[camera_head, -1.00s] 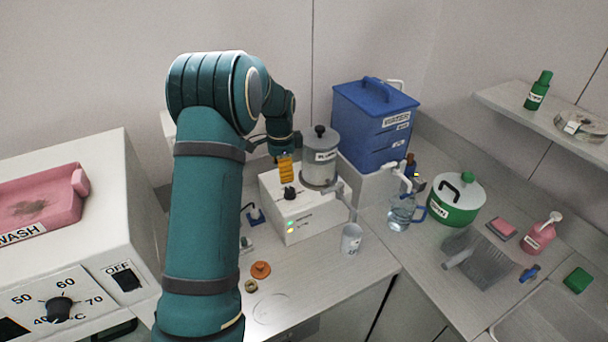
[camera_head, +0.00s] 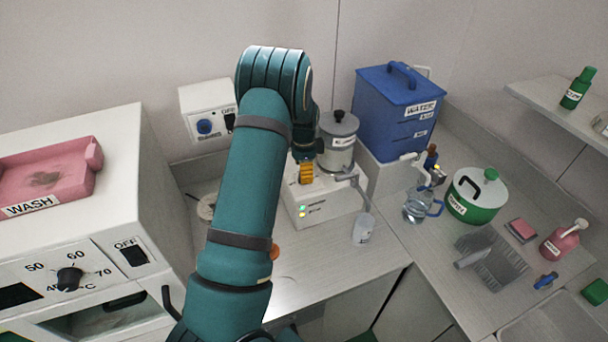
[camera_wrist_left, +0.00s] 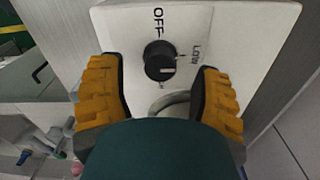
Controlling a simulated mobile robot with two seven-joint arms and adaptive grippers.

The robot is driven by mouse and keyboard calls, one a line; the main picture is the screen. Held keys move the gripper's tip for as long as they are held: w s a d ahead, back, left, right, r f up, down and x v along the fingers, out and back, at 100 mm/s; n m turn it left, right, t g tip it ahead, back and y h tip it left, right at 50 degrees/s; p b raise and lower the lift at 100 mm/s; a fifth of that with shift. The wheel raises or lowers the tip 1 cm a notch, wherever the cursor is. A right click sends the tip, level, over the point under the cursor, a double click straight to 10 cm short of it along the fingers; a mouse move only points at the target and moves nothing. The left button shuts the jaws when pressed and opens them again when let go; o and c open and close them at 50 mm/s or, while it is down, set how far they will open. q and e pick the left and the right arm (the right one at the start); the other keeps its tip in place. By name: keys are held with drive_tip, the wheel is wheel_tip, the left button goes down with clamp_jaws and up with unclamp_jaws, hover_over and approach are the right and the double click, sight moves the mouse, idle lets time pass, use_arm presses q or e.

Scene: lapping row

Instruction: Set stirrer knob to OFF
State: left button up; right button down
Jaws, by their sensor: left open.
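The stirrer is a white box (camera_head: 328,206) with green and yellow lights on its front and a lidded grey pot (camera_head: 338,145) on top. Its black knob (camera_wrist_left: 160,60) shows in the left wrist view, beside the printed words OFF and LOW. A pale mark is on the knob's face; I cannot tell its exact setting. In the head view my gripper hides the knob. My left gripper (camera_head: 306,173) has yellow fingers and is over the stirrer's top. In the wrist view the open fingers (camera_wrist_left: 160,76) are on either side of the knob, apart from it. My right gripper is not in view.
A white cup (camera_head: 363,229) stands right of the stirrer. A blue water tank (camera_head: 398,120) is behind it, with a glass jug (camera_head: 416,207) nearby. A wash unit (camera_head: 128,190) stands left. A wall box (camera_head: 205,110) has a blue knob. The front counter is mostly clear.

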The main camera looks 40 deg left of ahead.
use_arm(q)
drive_tip(key=shift+f, duration=1.25)
clamp_jaws()
